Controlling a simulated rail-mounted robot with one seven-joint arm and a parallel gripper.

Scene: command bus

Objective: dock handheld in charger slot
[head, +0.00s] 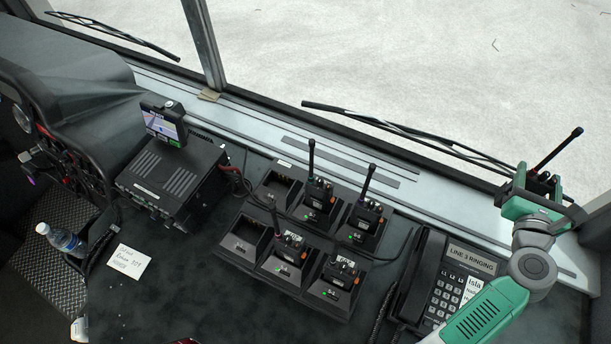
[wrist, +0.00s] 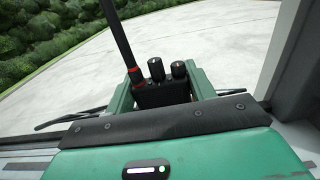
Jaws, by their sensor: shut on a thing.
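My gripper (head: 540,190) is at the far right of the head view, raised near the windshield. It is shut on a black handheld (head: 543,182), whose antenna points up and right. In the wrist view the handheld (wrist: 163,93) shows its knobs and red-ringed antenna between the green fingers; its lower part is hidden. The black charger (head: 327,312) sits on the dash in the middle of the head view, well left of my gripper. Its two left slots, the rear one (head: 280,187) and the front one (head: 247,237), are empty. Its other slots hold several handhelds (head: 318,197) with green lights.
A phone (head: 447,283) stands between the charger and my arm. A radio unit (head: 172,180) with a small screen (head: 163,127) is left of the charger. A note (head: 128,262) and a bottle (head: 62,240) lie farther left. The windshield and wipers run along the back.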

